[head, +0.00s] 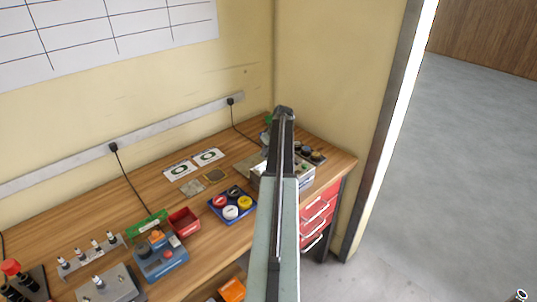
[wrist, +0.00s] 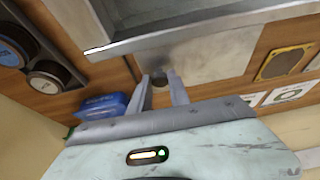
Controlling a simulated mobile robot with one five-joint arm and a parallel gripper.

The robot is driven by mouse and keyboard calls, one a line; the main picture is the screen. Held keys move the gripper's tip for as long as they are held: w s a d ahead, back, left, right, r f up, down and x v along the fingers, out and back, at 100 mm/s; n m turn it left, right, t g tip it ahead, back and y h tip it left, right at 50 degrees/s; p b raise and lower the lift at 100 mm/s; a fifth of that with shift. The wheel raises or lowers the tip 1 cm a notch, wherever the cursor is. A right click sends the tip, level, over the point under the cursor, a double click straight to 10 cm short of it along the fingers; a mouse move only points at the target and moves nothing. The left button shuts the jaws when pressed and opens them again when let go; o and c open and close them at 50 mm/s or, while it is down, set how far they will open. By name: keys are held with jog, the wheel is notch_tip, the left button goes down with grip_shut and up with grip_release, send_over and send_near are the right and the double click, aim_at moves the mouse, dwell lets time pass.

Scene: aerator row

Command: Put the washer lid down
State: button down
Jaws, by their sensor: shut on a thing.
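The washer lid (wrist: 215,62) is a flat grey metal plate with a small dark knob, seen in the wrist view. My gripper (wrist: 160,84) is shut on the lid's knob. The lid lies beside the metal rim of the washer (wrist: 200,27), on its wall side; I cannot tell whether it touches the bench. In the head view the washer (head: 306,182) is a grey metal box at the right end of the bench. My arm covers its middle and hides my gripper and most of the lid.
On the wooden bench (head: 148,203) are a blue tray of coloured caps (head: 228,217), a red bin (head: 184,222) and white cards (head: 208,157). A dark rack of jars (wrist: 47,75) and a blue object (wrist: 103,106) are near the lid. The wall is close behind.

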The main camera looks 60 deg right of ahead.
jog(key=shift+f, duration=0.15)
jog(key=c, duration=1.2)
grip_release()
jog(key=shift+c, duration=0.2)
jog(key=p+v, duration=1.1)
jog(key=v, duration=0.1)
jog(key=shift+r, duration=0.3)
